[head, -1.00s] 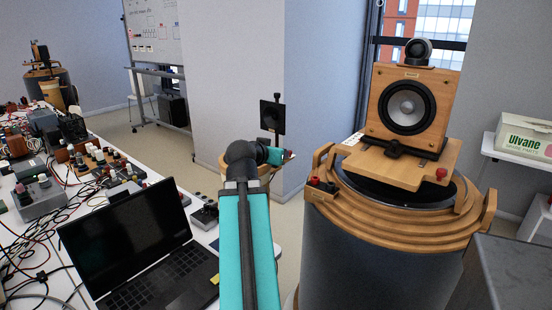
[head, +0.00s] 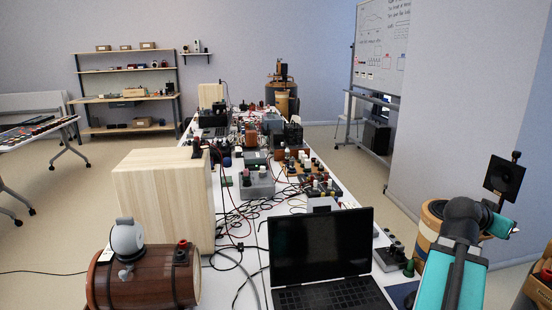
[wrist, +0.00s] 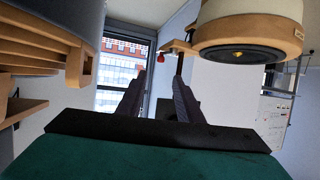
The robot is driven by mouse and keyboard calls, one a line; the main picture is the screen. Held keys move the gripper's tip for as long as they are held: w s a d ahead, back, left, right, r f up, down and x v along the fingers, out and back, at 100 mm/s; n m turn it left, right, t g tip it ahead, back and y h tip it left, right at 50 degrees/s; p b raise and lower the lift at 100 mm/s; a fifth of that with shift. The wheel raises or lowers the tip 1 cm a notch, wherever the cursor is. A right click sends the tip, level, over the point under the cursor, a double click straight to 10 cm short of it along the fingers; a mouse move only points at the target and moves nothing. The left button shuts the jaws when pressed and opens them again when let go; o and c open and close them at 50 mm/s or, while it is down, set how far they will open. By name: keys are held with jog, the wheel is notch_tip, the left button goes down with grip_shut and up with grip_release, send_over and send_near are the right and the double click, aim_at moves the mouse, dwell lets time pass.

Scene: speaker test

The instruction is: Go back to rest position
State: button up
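My teal arm (head: 462,262) stands at the right of the head view, bent at a dark grey joint, with its teal end pointing right. The fingers cannot be made out there. In the wrist view my gripper (wrist: 157,98) shows two dark fingers set apart, with a gap between them. No object shows between the fingers. A black square panel (head: 503,178) with a round centre appears just above the arm's end in the head view; I cannot tell whether they touch.
An open laptop (head: 322,246) sits on a long bench crowded with cables and devices. A wooden box (head: 160,195) and a brown barrel-shaped device (head: 150,278) are at the left. A wooden round drum (head: 428,235) stands behind my arm. Open floor shows left of the whiteboard (head: 383,45).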

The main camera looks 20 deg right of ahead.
jog(key=p+x, duration=0.1)
jog(key=p, duration=0.2)
jog(key=shift+d, duration=0.35)
jog(key=shift+d+f, duration=0.1)
jog(key=shift+f, duration=0.1)
jog(key=shift+a+b, duration=0.35)
jog(key=shift+b, duration=0.4)
jog(key=b+v, duration=0.1)
jog(key=b, duration=0.2)
jog(key=shift+a+r, duration=0.15)
jog(key=shift+a, duration=0.1)
jog(key=shift+a+r+b, duration=0.15)
jog(key=shift+a+b, duration=0.15)
jog(key=shift+b, duration=0.15)
jog(key=shift+d+p, duration=0.35)
jog(key=shift+p, duration=0.55)
jog(key=shift+d+p, duration=0.25)
jog(key=shift+p, duration=0.3)
